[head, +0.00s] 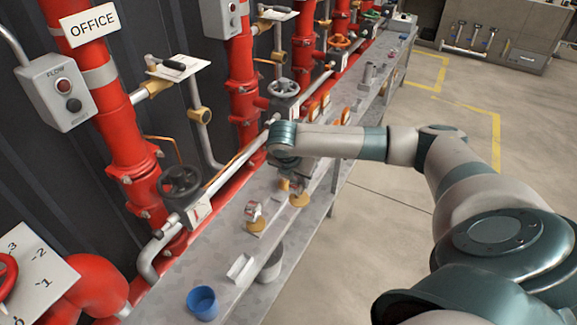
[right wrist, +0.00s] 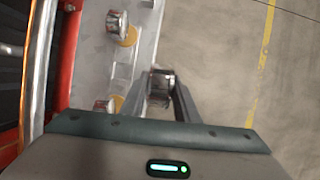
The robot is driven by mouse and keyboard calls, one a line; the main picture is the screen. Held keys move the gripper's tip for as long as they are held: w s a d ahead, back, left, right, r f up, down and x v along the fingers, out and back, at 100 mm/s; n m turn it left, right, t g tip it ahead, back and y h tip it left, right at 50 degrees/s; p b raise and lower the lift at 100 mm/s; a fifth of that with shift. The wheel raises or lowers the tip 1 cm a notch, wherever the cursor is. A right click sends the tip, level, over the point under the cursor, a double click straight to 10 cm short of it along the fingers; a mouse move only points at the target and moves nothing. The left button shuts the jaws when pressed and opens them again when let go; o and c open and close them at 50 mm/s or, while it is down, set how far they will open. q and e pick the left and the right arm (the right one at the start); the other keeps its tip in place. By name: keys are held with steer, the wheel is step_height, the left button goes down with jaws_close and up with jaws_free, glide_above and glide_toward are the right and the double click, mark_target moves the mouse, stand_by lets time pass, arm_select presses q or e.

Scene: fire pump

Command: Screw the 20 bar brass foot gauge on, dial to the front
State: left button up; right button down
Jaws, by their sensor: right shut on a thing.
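My right gripper (head: 296,182) reaches over the grey bench (head: 225,262) from the right. In the right wrist view, its fingers (right wrist: 161,95) are shut on a small dark, shiny metal piece (right wrist: 161,84); it looks like a gauge, but its dial and marking cannot be read. A round gauge-like piece with a brass-coloured base (head: 253,212) stands on the bench nearer to me. In the right wrist view, two silver pieces on brass-coloured discs, one at the top (right wrist: 117,24) and one lower down (right wrist: 104,106), stand left of the fingers. My left gripper is out of view.
A blue cup (head: 202,302), a white block (head: 240,268) and a grey cylinder (head: 272,264) are near the bench's front end. Open floor (head: 400,230) lies to the right.

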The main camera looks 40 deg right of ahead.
steer(key=shift+s+a+f+m, duration=0.1)
steer(key=shift+a+m, duration=0.2)
steer(key=shift+a, duration=0.2)
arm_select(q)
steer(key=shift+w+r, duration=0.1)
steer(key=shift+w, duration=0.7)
arm_select(e)
steer(key=s+a+m+g+y, duration=0.2)
steer(key=s+a+m, duration=0.5)
steer(key=a+m, duration=0.4)
steer(key=s+a+r+m+g+y, duration=0.1)
steer(key=s+a+m+g, duration=0.3)
steer(key=s+a+m, duration=0.4)
steer(key=a+m+y, duration=0.1)
steer(key=a+m, duration=0.2)
steer(key=a, duration=0.1)
steer(key=shift+s+a, duration=0.2)
steer(key=shift+a, duration=0.15)
